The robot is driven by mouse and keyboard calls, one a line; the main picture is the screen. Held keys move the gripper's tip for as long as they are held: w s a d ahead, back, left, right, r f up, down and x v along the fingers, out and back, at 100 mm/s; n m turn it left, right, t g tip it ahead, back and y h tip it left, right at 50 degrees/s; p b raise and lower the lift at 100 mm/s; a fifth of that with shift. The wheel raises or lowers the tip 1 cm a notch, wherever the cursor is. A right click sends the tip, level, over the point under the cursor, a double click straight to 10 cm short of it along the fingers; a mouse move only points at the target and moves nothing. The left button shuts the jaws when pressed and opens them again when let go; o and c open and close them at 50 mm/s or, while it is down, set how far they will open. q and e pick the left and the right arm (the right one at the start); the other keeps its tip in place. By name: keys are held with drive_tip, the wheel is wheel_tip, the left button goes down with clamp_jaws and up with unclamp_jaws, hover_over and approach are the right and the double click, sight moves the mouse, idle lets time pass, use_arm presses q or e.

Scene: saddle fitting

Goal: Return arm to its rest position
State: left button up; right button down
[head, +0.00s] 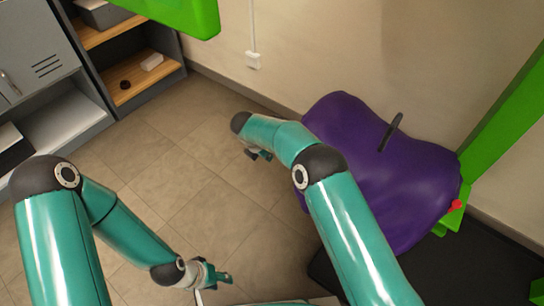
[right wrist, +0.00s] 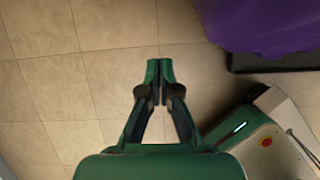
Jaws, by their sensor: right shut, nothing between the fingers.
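My right arm reaches forward over the floor in the head view, with its gripper (head: 258,154) to the left of the purple saddle (head: 345,125). In the right wrist view the right gripper (right wrist: 160,72) points over bare floor tiles, its fingertips together with nothing between them. The saddle also shows at that view's top right (right wrist: 265,25), apart from the fingers. My left gripper (head: 222,278) hangs low near the bottom of the head view, over the floor. Its fingers are too small to judge. My right arm hides part of the saddle.
A green frame (head: 505,110) stands at the right, by a black mat (head: 470,275). Another green part (head: 180,12) crosses the top. A grey cabinet (head: 35,50) and wooden shelves (head: 135,75) stand at the left. The tiled floor (head: 170,165) between is clear.

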drive_tip(key=s+d+f+n+t+h, duration=0.1)
drive_tip(key=d+f+n+t+h, duration=0.1)
drive_tip(key=d+n, duration=0.8)
drive_tip(key=s+d+f+n+y, duration=0.25)
drive_tip(key=s+f+n, duration=0.3)
drive_tip(key=n, duration=0.65)
drive_tip(key=s+a+f+n+g+y, duration=0.1)
drive_tip(key=s+a+n+g+y, duration=0.15)
drive_tip(key=s+n, duration=0.95)
drive_tip(key=s+a+n+g+y, duration=0.3)
drive_tip(key=s+n, duration=0.5)
drive_tip(key=s, duration=0.8)
wheel_tip(320, 180, up, 28)
drive_tip(key=d+n+y+p, duration=0.1)
drive_tip(key=p, duration=2.7)
drive_tip(key=shift+s+t, duration=0.45)
